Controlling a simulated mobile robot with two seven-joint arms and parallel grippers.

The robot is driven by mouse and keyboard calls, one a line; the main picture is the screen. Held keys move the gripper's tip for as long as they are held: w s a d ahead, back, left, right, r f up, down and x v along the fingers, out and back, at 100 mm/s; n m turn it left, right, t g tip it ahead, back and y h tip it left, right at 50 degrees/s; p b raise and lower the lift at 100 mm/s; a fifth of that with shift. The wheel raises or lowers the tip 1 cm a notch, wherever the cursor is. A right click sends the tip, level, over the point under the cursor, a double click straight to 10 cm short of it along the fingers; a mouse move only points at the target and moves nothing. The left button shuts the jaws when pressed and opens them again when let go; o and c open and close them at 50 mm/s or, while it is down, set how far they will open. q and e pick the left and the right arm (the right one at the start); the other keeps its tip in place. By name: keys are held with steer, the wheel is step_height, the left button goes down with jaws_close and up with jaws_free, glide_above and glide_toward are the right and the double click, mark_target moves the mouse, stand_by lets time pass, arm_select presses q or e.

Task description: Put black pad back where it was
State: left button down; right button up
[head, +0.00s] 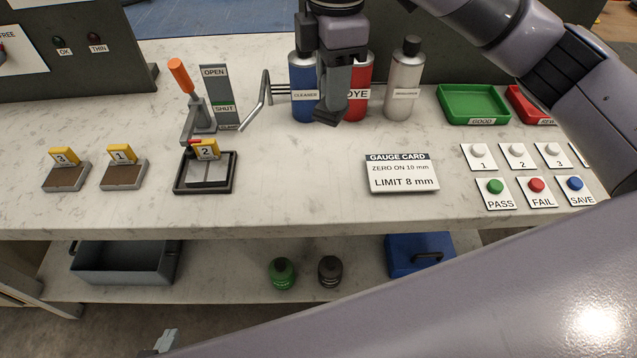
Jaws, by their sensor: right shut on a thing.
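My right gripper (337,90) hangs over the back middle of the bench, in front of the blue and red bottles, its arm coming in from the upper right. It is shut on a small dark piece (326,117) at its fingertips, held above the bench top. This looks like the black pad, but its outline is partly hidden by the fingers. My left gripper is not clearly visible.
A black-rimmed tray (176,188) holds block 2, beneath a clamp with an orange handle (181,75). Blocks 3 (66,179) and 1 (124,174) stand left. A gauge card (402,174), button plates (495,188) and a green tray (472,119) lie right. The front middle is clear.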

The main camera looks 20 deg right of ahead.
mark_target(318, 104)
steer(key=r+n, duration=0.1)
steer(key=n, duration=0.1)
steer(key=a+r+n, duration=0.1)
steer(key=n, duration=0.1)
steer(key=r+n, duration=0.1)
steer(key=shift+w+a+r+n+b, duration=0.2)
steer(key=shift+w+a+n+b, duration=0.05)
steer(key=shift+a+n+b, duration=0.15)
steer(key=shift+f, duration=0.4)
steer(key=shift+f+b, duration=0.6)
steer(key=shift+f, duration=9)
steer(key=o, duration=1)
